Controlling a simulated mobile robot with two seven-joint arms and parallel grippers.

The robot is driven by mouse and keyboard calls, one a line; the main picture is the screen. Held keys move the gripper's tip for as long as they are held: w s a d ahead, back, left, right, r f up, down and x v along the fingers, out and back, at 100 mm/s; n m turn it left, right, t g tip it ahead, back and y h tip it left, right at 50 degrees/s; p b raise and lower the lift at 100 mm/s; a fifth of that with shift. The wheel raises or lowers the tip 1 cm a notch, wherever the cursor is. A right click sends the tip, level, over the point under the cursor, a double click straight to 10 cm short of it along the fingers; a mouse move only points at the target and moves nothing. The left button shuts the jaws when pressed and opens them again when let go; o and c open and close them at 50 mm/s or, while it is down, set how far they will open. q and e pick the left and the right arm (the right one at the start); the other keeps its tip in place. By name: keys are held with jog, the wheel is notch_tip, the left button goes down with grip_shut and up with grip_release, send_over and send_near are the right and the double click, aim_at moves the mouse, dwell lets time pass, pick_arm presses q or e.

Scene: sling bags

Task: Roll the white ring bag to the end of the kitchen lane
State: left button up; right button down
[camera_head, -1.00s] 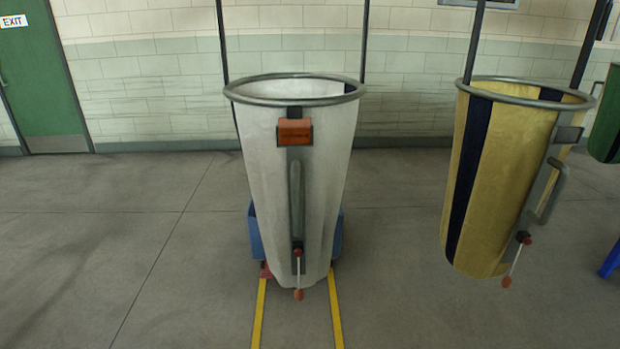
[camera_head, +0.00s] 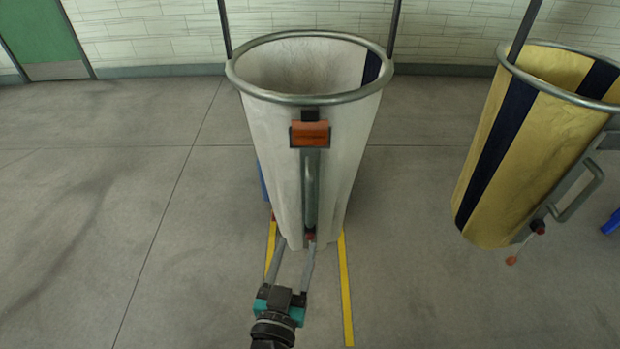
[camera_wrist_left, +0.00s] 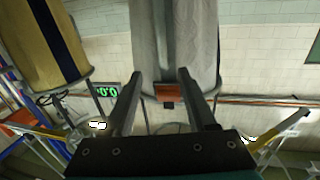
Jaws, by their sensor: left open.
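The white ring bag (camera_head: 345,150) hangs from a grey metal ring in the middle of the head view. Its front has an orange tag (camera_head: 310,134) and an upright grey handle (camera_head: 311,190). My left gripper (camera_head: 294,250) comes up from below, its open fingers reaching toward the handle's lower end. The left wrist view shows the white bag (camera_wrist_left: 205,45) inverted, with the orange tag (camera_wrist_left: 168,93) between the open fingers and apparently beyond them. I cannot tell whether the fingers touch the bag. My right gripper is not in view.
A yellow bag with dark stripes (camera_head: 540,140) hangs at the right, apart from the white one. Yellow floor lines (camera_head: 346,290) run below the white bag. A pale wall and green door (camera_head: 45,35) stand behind. The floor at left is open.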

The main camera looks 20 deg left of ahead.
aim_at(309, 194)
pick_arm(q)
jog(key=w, duration=0.5)
jog(key=w+a, duration=0.1)
jog(key=w, duration=0.9)
jog(key=shift+w+a+r, duration=0.2)
jog(key=shift+a+r, duration=0.1)
jog(key=shift+r, duration=0.1)
jog(key=shift+c, duration=0.4)
grip_shut()
dwell(0.5)
